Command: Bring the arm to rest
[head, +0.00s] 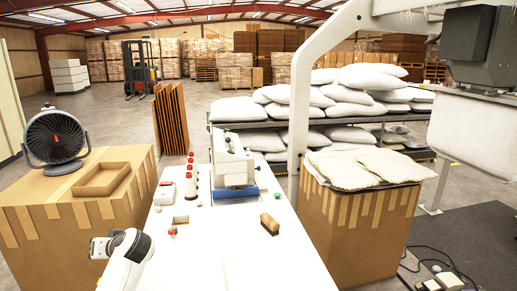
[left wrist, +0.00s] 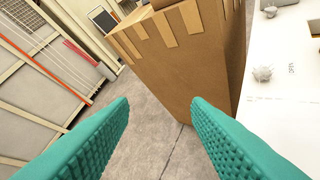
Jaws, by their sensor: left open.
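My left gripper (left wrist: 160,104) shows in the left wrist view as two teal ridged fingers, spread wide apart with nothing between them. It hangs over grey floor, in front of the cardboard box (left wrist: 180,70) and to the left of the white table (left wrist: 275,90). In the head view my white left arm comes in low at the left edge of the white table (head: 240,262); its fingers cannot be made out there. My right gripper is in neither view.
A large cardboard box (head: 75,215) with a black fan (head: 55,138) and a shallow tray (head: 102,179) stands left of the table.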

